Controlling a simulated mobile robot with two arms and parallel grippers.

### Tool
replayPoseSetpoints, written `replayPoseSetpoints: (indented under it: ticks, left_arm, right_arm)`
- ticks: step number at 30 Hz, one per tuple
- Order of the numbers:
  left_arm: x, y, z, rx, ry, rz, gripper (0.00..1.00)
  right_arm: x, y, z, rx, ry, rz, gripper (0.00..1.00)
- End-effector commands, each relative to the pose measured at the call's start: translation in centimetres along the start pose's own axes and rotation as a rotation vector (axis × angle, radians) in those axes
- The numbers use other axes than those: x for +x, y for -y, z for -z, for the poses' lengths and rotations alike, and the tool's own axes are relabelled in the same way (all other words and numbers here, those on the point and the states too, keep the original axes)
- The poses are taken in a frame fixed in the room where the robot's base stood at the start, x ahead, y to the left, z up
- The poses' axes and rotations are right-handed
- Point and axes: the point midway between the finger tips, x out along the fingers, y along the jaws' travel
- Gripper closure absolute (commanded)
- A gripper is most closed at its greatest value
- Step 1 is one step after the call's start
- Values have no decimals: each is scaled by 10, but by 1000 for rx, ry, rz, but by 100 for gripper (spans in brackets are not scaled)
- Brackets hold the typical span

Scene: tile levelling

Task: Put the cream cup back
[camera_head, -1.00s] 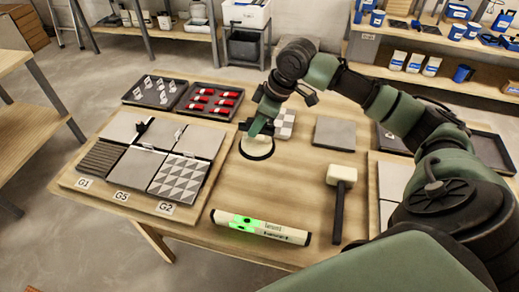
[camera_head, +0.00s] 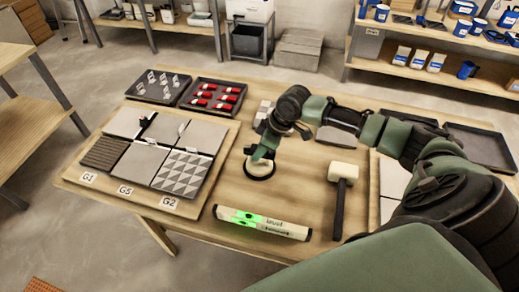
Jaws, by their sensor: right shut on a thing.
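The cream cup (camera_head: 261,171) looks like a shallow round cream disc with a black ring around its base, on the wooden table (camera_head: 226,196) right of the tile board. My right gripper (camera_head: 262,154) is directly above it, pointing down and shut on its top part. The gripper hides most of that top. I cannot tell whether the cup touches the table or is slightly above it. My left gripper is not in view.
Left is a board of grey and patterned tiles (camera_head: 134,164). Trays with white clips (camera_head: 157,87) and red wedges (camera_head: 213,95) lie behind it. A level (camera_head: 262,223) lies in front, and a mallet (camera_head: 342,195) lies right. Loose tiles lie partly behind my arm.

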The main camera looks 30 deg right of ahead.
Motion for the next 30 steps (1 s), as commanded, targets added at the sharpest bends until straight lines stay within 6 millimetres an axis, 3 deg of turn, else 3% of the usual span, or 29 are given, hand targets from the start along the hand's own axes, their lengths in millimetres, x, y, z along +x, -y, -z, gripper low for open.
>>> replayPoseSetpoints:
  ticks: [5, 6, 8, 20, 23, 30]
  left_arm:
    - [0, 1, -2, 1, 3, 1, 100]
    - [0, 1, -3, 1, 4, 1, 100]
    - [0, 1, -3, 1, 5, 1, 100]
    - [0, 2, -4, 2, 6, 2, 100]
    - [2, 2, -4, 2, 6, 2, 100]
    - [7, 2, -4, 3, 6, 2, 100]
  right_arm:
    - [1, 0, 0, 0, -2, -1, 100]
    - [2, 0, -1, 0, 0, 0, 74]
    - [2, 0, -1, 0, 0, 0, 58]
    - [-3, -1, 0, 0, -1, -2, 58]
    - [-16, -2, 0, 0, -2, -3, 58]
    - [-67, -2, 0, -1, 0, -5, 58]
